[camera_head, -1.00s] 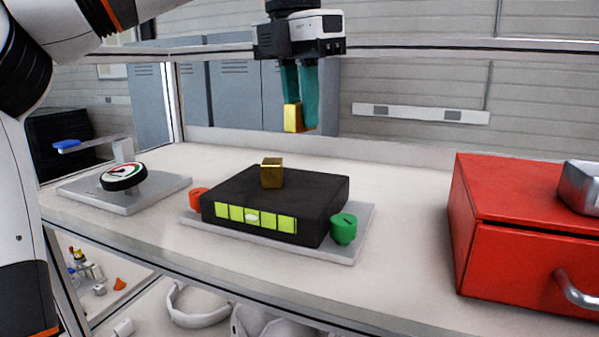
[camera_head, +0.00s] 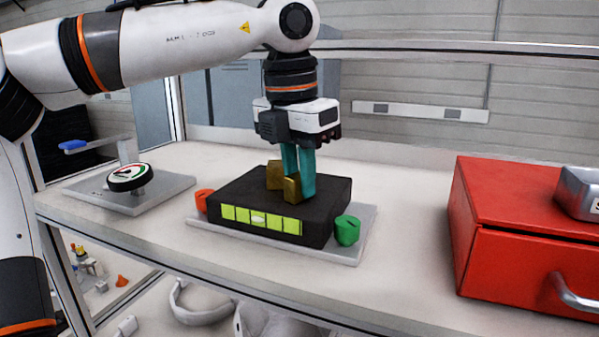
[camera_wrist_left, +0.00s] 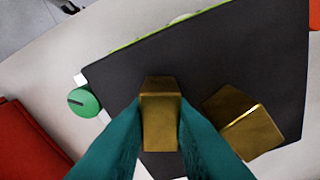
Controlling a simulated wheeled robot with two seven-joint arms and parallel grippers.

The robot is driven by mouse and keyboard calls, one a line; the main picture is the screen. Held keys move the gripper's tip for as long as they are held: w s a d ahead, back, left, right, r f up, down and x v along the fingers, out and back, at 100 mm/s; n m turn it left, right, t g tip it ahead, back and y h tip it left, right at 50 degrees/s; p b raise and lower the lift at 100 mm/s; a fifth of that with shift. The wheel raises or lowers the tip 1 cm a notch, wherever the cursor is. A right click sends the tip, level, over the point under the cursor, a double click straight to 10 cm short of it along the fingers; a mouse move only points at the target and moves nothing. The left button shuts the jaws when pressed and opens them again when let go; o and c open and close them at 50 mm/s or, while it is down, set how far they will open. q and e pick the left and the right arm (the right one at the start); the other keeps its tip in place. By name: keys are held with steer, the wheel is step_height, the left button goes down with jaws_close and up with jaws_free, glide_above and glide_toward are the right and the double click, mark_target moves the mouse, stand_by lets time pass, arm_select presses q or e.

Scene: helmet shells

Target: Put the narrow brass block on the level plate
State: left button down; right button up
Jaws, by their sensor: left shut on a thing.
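The level plate (camera_head: 240,193) is a black slab with a yellow-green level strip along its front. My left gripper (camera_head: 301,178) is shut on a narrow brass block (camera_head: 292,189), holding it low over the plate's top. I cannot tell whether the block touches the plate. A second brass block (camera_head: 273,175) sits on the plate just left of and behind the held one. In the left wrist view, the held narrow block (camera_wrist_left: 160,118) is between the teal fingers. The second block (camera_wrist_left: 245,122), which looks wider, is to its right, with a small gap. My right gripper is not in view.
An orange knob (camera_head: 201,200) and a green knob (camera_head: 347,230) flank the plate on a grey base (camera_head: 335,252). A dial gauge (camera_head: 130,177) on a stand is at left. A red cabinet (camera_head: 515,220) with a metal box (camera_head: 582,190) on it is at right.

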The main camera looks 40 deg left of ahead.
mark_target(295, 177)
arm_select(q)
steer(key=c, duration=1.6)
jaws_free()
steer(key=shift+w, duration=0.1)
steer(key=shift+o, duration=0.2)
steer(key=shift+r, duration=0.5)
step_height(295, 177, up, 11)
steer(key=s, duration=0.1)
steer(key=shift+s+a+b, duration=0.15)
steer(key=shift+s+b, duration=0.1)
steer(key=shift+b, duration=0.2)
